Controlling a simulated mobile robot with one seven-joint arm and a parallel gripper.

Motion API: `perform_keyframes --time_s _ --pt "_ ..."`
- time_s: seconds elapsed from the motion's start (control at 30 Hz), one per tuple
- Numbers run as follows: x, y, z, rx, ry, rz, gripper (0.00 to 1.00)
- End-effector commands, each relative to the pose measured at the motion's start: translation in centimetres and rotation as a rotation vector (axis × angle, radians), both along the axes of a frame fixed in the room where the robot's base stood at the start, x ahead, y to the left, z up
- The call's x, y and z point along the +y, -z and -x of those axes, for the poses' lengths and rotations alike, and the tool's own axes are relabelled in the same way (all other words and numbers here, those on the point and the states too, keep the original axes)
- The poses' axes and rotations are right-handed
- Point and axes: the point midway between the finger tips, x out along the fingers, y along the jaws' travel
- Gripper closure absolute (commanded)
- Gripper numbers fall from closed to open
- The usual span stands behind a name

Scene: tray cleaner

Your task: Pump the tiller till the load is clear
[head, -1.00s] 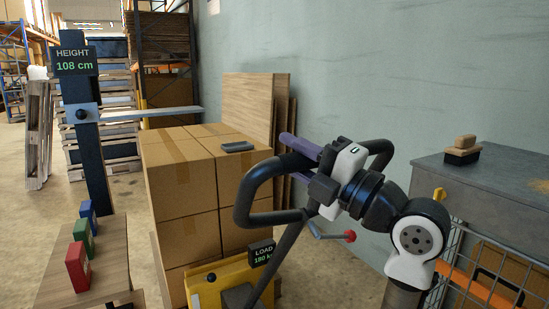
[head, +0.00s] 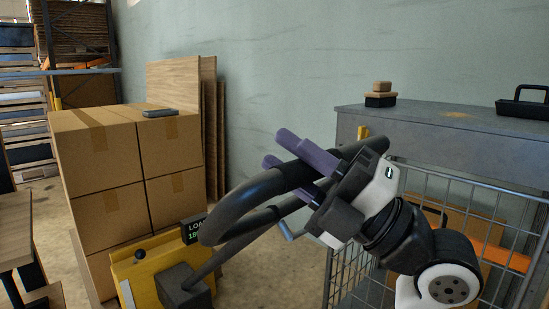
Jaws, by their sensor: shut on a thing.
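The tiller (head: 225,222) is a black looped handle on a shaft that rises from the yellow pump truck (head: 132,277). My gripper (head: 280,152), with purple fingers, is shut on the bar of the loop, to the right of the load. The load is a stack of cardboard boxes (head: 105,170) behind the truck's yellow body. The load display (head: 193,229) is partly hidden by the tiller, and its number cannot be read in full. The height post and its readout are out of view. Whether the load's base is off the floor cannot be seen.
A grey cabinet (head: 440,122) with a brush (head: 380,95) and a black-handled item (head: 524,103) stands right, above a wire cage (head: 349,270). Wooden boards (head: 180,75) lean on the wall. A grey object (head: 160,113) lies on the boxes. A bench edge (head: 14,240) shows at left.

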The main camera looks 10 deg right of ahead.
Motion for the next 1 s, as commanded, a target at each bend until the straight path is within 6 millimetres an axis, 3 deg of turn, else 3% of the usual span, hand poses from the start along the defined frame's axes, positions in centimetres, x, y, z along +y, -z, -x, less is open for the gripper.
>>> perform_keyframes --time_s 0.53,0.57,0.7,1.0 --pt "-0.29 0.49 0.49 -0.007 -0.001 -0.005 1.00" --pt "-0.29 0.49 0.49 -0.007 -0.001 -0.005 0.69" --pt "-0.29 0.49 0.48 -0.007 -0.001 -0.005 0.51" --pt "-0.42 0.56 0.50 -0.007 0.001 -0.005 0.51"
